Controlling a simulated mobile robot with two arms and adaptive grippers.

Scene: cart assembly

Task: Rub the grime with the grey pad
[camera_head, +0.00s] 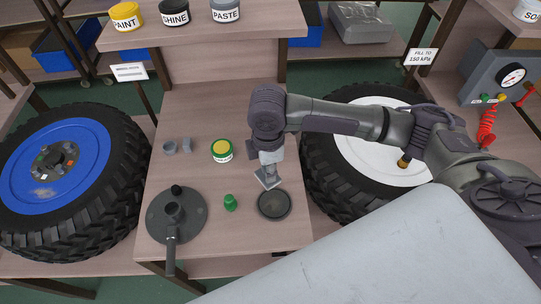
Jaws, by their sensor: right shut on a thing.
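My right gripper (268,171) hangs over the middle of the wooden bench, pointing down, its arm coming in from the right. It is shut on a small flat grey piece, apparently the grey pad (268,182), just above and left of a dark round dish (274,204). I cannot tell whether the pad touches the bench. A small pale brownish patch (42,192), possibly the grime, shows on the blue wheel disc (80,140) at the left, well away from the pad. My left gripper is not in view.
The bench holds a green-and-yellow tin (222,151), a green cone-like piece (230,203), small grey pieces (170,147) and a round grey plate with a handle (190,222). A white-disc wheel (365,165) lies right, under my arm. Labelled pots (174,15) stand on the upper shelf.

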